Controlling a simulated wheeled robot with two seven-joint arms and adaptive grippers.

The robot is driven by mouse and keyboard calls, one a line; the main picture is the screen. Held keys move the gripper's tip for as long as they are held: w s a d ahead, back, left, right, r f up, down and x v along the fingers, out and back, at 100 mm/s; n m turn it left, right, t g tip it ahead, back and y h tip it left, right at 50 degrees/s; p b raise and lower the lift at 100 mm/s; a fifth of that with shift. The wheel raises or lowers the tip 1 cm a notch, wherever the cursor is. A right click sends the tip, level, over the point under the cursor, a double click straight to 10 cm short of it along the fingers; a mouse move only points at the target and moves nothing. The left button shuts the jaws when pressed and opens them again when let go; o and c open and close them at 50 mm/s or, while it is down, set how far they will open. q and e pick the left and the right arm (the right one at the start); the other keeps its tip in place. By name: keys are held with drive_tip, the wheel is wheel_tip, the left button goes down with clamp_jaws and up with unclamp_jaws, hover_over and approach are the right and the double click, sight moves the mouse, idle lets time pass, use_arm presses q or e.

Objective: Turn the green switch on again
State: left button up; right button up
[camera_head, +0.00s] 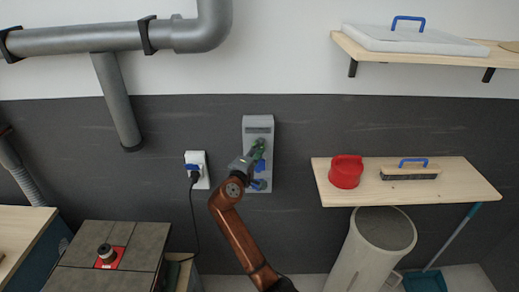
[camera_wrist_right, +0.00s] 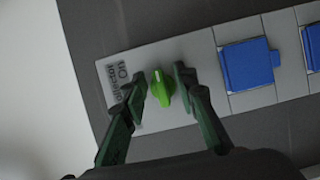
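The green switch (camera_wrist_right: 162,88) is a small knob on a grey wall panel, seen in the right wrist view. Its raised ridge runs nearly along the fingers, slightly tilted. My right gripper (camera_wrist_right: 160,85) is open, with one finger on each side of the knob; whether either finger touches it I cannot tell. In the head view the grey panel (camera_head: 259,125) hangs on the dark wall, and my right gripper (camera_head: 258,150) is at its upper middle, covering the knob. My left gripper is not in view.
Blue-covered sockets (camera_wrist_right: 248,65) sit beside the knob on the panel. A white socket with a blue plug (camera_head: 196,168) is to the left. A wooden shelf (camera_head: 455,190) holds a red container (camera_head: 346,171) and a brush (camera_head: 409,171). A grey machine with a red-based button (camera_head: 110,257) stands lower left.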

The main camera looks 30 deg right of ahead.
drive_tip(key=v, duration=1.2)
drive_tip(key=shift+w, duration=0.1)
